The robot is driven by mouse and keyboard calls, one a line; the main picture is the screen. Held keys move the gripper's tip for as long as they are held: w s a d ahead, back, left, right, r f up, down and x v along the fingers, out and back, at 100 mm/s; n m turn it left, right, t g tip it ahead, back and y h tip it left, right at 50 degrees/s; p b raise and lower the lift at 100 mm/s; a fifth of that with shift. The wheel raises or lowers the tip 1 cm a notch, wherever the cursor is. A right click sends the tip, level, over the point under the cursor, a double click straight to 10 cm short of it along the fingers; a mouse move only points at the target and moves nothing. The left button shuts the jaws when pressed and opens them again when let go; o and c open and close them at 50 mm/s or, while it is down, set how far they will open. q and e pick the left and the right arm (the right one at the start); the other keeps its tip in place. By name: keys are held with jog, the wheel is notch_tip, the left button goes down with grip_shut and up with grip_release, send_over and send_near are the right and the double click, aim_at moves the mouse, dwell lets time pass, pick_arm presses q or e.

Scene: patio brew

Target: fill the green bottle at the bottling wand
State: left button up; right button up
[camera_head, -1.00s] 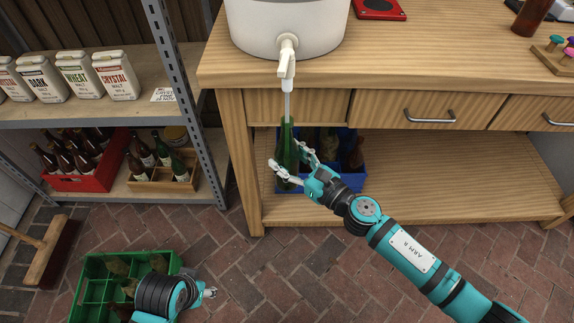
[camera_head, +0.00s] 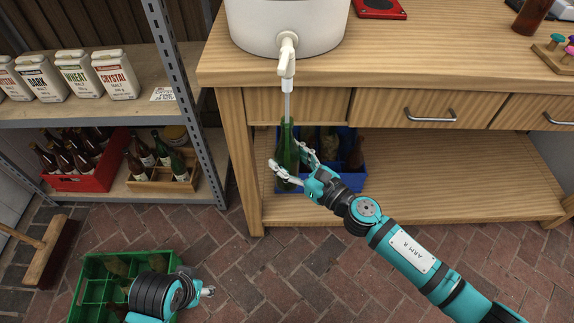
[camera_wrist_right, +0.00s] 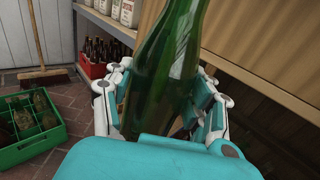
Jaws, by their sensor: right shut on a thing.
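The green bottle (camera_head: 287,150) is upright under the white bucket's tap (camera_head: 287,55). The bottling wand (camera_head: 288,104) hangs from the tap and meets the bottle's mouth; its lower end is hidden by the green glass or not distinguishable. My right gripper (camera_head: 292,174) is shut on the bottle's lower body. In the right wrist view the bottle (camera_wrist_right: 165,65) stands between the fingers, and its liquid level cannot be told. My left arm shows at the lower left in the head view, over the green crate; its gripper (camera_head: 208,291) is only partly seen, and its jaws are unclear.
A green crate (camera_head: 88,300) with bottles stands on the brick floor. A blue crate (camera_head: 347,180) with bottles sits on the bench's lower shelf, behind the held bottle. The bench leg (camera_head: 240,165) is close on the left. A red crate (camera_head: 105,172) sits on the metal shelf.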

pick_arm(q)
jog(key=shift+b+v, duration=0.3)
jog(key=shift+v, duration=1.05)
jog(key=shift+s+a, duration=0.15)
jog(key=shift+w, duration=0.25)
